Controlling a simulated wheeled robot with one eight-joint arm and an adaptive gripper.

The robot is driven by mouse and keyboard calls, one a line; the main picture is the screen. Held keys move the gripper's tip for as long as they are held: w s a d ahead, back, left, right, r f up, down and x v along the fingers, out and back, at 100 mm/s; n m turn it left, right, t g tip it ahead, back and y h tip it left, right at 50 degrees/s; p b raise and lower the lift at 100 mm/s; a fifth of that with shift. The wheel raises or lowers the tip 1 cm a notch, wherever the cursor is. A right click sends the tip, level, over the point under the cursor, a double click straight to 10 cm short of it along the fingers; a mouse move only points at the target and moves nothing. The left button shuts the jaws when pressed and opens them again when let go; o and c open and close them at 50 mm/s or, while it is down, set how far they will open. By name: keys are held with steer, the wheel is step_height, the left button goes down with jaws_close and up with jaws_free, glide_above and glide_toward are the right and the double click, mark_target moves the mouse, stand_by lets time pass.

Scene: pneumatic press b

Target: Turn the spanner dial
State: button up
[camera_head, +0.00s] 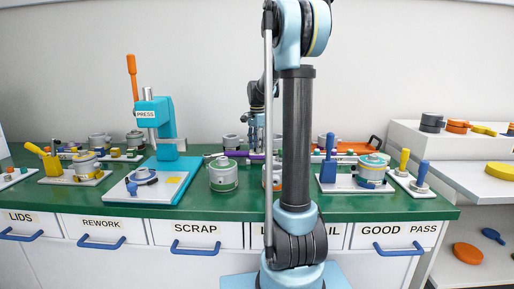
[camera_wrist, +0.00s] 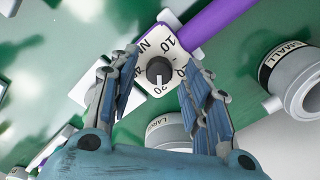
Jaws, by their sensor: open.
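The spanner dial (camera_wrist: 158,68) is a white plate with printed numbers, letters reading "NM" and a dark round knob with a pointer at its middle. It sits at the end of a purple spanner handle (camera_wrist: 208,22) in the wrist view. The handle shows as a thin purple bar (camera_head: 239,153) on the bench in the head view, where my arm hides the dial. My gripper (camera_wrist: 160,60) is open, with one finger at each side of the dial in the picture. I cannot tell whether the fingers touch it.
Grey cylinders marked LARGE (camera_wrist: 168,130) and SMALL (camera_wrist: 290,75) stand near the dial.

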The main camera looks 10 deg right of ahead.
steer(key=shift+f, duration=0.1)
steer(key=shift+c, duration=0.5)
jaws_close()
steer(key=shift+n, duration=0.4)
steer(key=n, duration=0.2)
steer(key=shift+n, duration=0.4)
steer(key=n, duration=0.8)
steer(key=shift+n, duration=2)
